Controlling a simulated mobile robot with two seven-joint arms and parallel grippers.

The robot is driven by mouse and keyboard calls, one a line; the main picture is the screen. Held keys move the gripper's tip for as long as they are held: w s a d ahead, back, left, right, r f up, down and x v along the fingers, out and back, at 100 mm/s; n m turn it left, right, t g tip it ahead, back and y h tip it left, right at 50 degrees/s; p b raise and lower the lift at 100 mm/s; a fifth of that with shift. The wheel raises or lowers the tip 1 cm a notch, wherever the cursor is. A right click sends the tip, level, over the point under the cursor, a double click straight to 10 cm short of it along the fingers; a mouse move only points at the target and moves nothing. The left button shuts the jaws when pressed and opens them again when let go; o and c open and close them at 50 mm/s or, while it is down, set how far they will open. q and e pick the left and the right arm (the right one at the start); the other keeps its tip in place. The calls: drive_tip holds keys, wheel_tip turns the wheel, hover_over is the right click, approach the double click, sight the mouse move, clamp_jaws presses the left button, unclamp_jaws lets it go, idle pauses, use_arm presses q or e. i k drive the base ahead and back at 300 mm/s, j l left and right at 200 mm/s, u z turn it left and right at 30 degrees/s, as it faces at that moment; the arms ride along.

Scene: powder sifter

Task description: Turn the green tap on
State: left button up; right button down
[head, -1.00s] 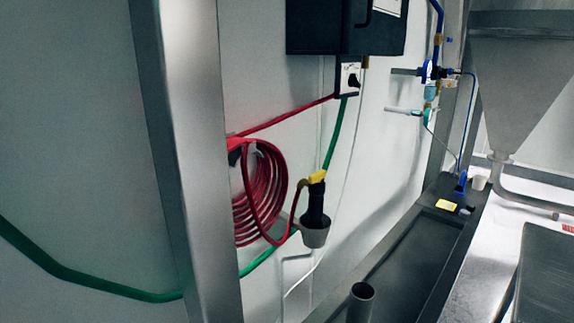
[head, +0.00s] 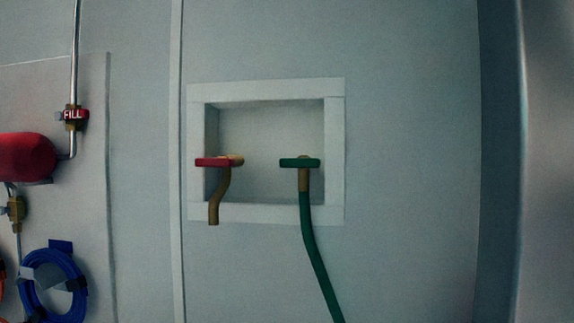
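The green tap (head: 300,163) sits in a white-framed recess in the wall, at the middle of the head view. Its flat green handle lies crosswise on a brass body. A green hose (head: 317,257) hangs from its outlet and runs down out of the frame. Neither of my grippers is in view.
A red-handled tap (head: 219,162) with a bare brass spout is left of the green one, in the same recess (head: 336,150). Farther left are a red cylinder (head: 26,157), a valve marked FILL (head: 72,115) and a coiled blue hose (head: 52,288). A metal post (head: 550,160) stands at the right edge.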

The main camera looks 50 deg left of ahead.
sight(300, 163)
drive_tip(key=u, duration=1.55)
